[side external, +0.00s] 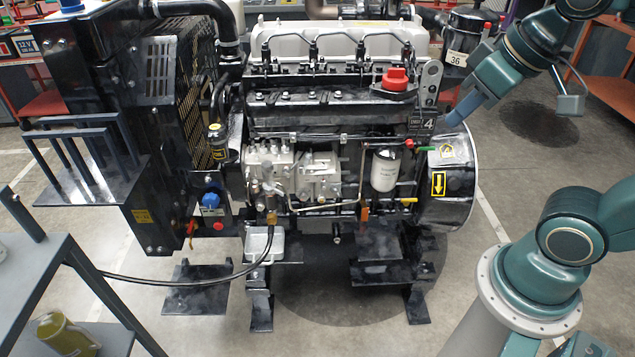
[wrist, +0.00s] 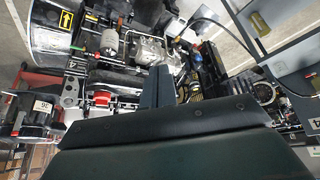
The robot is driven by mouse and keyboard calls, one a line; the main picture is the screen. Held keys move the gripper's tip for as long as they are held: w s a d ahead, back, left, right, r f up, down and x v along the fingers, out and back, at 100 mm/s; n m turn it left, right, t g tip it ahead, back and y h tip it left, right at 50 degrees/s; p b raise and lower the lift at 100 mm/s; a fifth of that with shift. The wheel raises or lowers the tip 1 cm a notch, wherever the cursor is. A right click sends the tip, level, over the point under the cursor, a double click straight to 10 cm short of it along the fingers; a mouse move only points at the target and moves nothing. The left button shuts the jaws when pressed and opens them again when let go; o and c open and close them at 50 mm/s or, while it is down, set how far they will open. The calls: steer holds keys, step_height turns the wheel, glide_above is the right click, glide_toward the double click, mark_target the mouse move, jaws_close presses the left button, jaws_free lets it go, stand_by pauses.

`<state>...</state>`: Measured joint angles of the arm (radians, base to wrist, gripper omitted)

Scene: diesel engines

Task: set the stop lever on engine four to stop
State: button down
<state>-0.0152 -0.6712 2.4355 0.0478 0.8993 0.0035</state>
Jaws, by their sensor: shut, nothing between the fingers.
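Engine four (side external: 330,100) stands in the middle of the side view, with a "4" plate (side external: 428,124) at its upper right. A small lever with a red knob (side external: 409,143) and a green end (side external: 427,149) sits below that plate; I cannot tell surely whether it is the stop lever. The green end also shows in the wrist view (wrist: 76,48). The injection pump (side external: 290,170) is on the engine's near face. My gripper (side external: 455,116) is shut and empty, above the flywheel housing's upper edge, apart from the lever. Its fingers also show in the wrist view (wrist: 164,76).
A red filler cap (side external: 396,80), a lifting eye (side external: 431,80) and a black canister marked 36 (side external: 470,40) stand close to my gripper. The white filter (side external: 385,170) is below the lever. A grey trolley (side external: 60,290) is at the lower left.

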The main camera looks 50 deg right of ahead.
steer(key=w+d+m+g+h, duration=0.1)
steer(key=w+m+g+h, duration=0.2)
steer(key=w, duration=2.3)
steer(key=w+a+f+m+h, duration=0.1)
steer(key=w+f, duration=0.3)
steer(key=f, duration=0.4)
steer(key=w+a+f+m+g+h, duration=0.1)
steer(key=w+a+f+m, duration=0.1)
steer(key=w+f, duration=0.3)
steer(key=w+a+f+m+h, duration=0.1)
steer(key=w+f, duration=0.3)
steer(key=f, duration=0.8)
steer(key=shift+w+a+m+g+h, duration=0.2)
steer(key=shift+a+m+g+h, duration=0.15)
steer(key=shift+a+h, duration=0.4)
steer(key=shift+f, duration=0.1)
steer(key=x, duration=0.9)
steer(key=shift+d+f, duration=0.15)
steer(key=shift+f, duration=0.25)
